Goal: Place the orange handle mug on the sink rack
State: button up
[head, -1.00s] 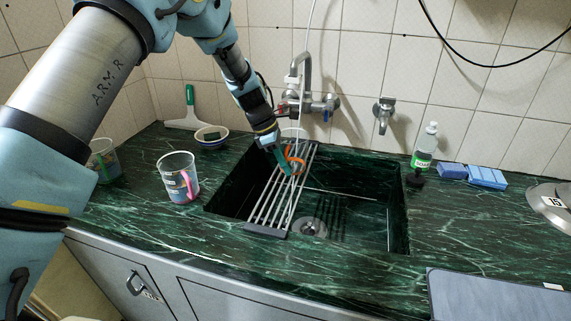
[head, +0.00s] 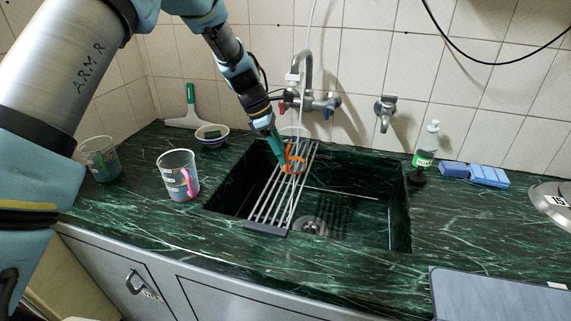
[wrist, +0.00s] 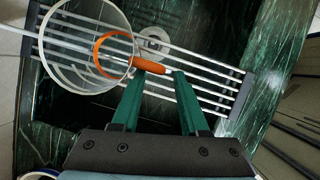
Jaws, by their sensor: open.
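The clear mug (wrist: 72,62) with the orange handle (wrist: 128,48) stands on the sink rack (wrist: 215,84) in the wrist view. In the head view its orange handle (head: 291,160) shows over the rack (head: 268,203), and its body is partly hidden by my gripper (head: 279,150). In the wrist view my gripper (wrist: 159,72) is open, its two green fingers apart. The outer end of the handle lies just ahead of the fingertips, near the gap between them. I cannot tell whether a finger touches it.
A pink-handled mug (head: 178,172) and another mug (head: 100,158) stand on the counter at left. A bowl (head: 212,134) and a squeegee (head: 188,108) are behind them. The faucet (head: 307,98) rises behind the rack. A soap bottle (head: 426,148) and blue sponges (head: 475,172) are right of the sink.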

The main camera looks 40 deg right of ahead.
jog(key=b+v, duration=0.1)
jog(key=v, duration=0.7)
jog(key=w+a+m+t+y, duration=0.15)
jog(key=w+a, duration=0.25)
jog(key=a, duration=0.8)
jog(key=w+a+m+t+h, duration=0.15)
jog(key=w+a, duration=0.25)
jog(key=a, duration=0.8)
jog(key=s+a+m+t+y, duration=0.1)
jog(key=s+a+m, duration=0.2)
jog(key=a, duration=0.9)
jog(key=s+a+f+m+y, duration=0.1)
jog(key=s+a+m, duration=0.3)
jog(key=a, duration=0.9)
jog(key=s+y, duration=0.1)
jog(key=s, duration=0.1)
jog(key=shift+s+t, duration=0.3)
jog(key=shift+t, duration=0.1)
